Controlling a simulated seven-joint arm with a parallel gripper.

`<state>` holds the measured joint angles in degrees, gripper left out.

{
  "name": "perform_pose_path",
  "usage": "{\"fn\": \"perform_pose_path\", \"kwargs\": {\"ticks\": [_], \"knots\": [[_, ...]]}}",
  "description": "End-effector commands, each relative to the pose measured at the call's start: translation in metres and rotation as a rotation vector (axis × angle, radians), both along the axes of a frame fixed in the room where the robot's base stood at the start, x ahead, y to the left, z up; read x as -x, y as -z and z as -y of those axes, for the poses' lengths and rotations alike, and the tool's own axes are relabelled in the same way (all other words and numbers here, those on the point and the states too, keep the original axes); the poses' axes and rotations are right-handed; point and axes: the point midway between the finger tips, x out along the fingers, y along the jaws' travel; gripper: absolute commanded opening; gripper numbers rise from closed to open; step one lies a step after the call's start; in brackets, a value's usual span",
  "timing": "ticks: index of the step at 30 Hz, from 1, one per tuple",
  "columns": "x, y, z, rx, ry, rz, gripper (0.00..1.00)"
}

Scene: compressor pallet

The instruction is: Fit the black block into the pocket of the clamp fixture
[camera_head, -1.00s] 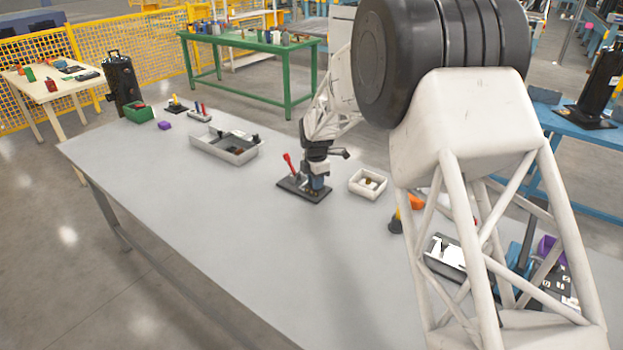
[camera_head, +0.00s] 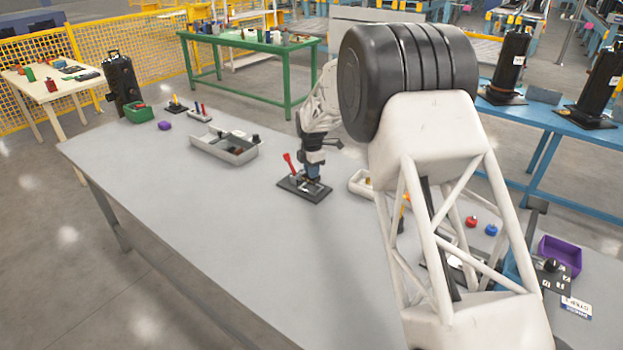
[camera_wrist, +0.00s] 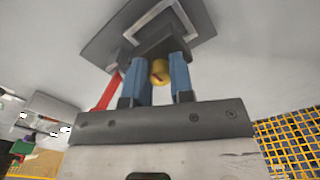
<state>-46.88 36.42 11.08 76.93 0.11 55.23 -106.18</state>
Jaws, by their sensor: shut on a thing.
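The clamp fixture (camera_head: 290,185) is a dark plate on the grey table with a red lever (camera_head: 288,163) standing up at its left and a pale square frame at its middle. My gripper (camera_head: 313,176) is over the fixture, pointing down. In the wrist view, my blue fingers (camera_wrist: 167,75) are shut on the black block (camera_wrist: 163,45), which lies in front of the pale square outline (camera_wrist: 128,37) on the plate. A yellow-brass round piece (camera_wrist: 160,70) shows between the fingers. Whether the block touches the pocket cannot be told.
A grey tray (camera_head: 207,151) with dark parts lies to the left, and a white bin (camera_head: 359,184) is right of the fixture, partly behind my arm. A purple bin (camera_head: 560,256) stands far right. The table's left front is clear.

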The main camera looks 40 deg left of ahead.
Motion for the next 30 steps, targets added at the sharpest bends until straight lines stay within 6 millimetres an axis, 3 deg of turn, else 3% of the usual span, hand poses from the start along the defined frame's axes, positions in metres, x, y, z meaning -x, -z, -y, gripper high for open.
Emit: {"fn": "perform_pose_path", "kwargs": {"ticks": [5, 15, 30], "knots": [[0.000, 0.003, 0.000, 0.001, 0.000, 0.000, 0.00], [0.000, 0.033, 0.000, 0.001, 0.000, 0.000, 0.00], [0.000, 0.038, 0.000, 0.000, 0.000, 0.000, 0.00]]}}
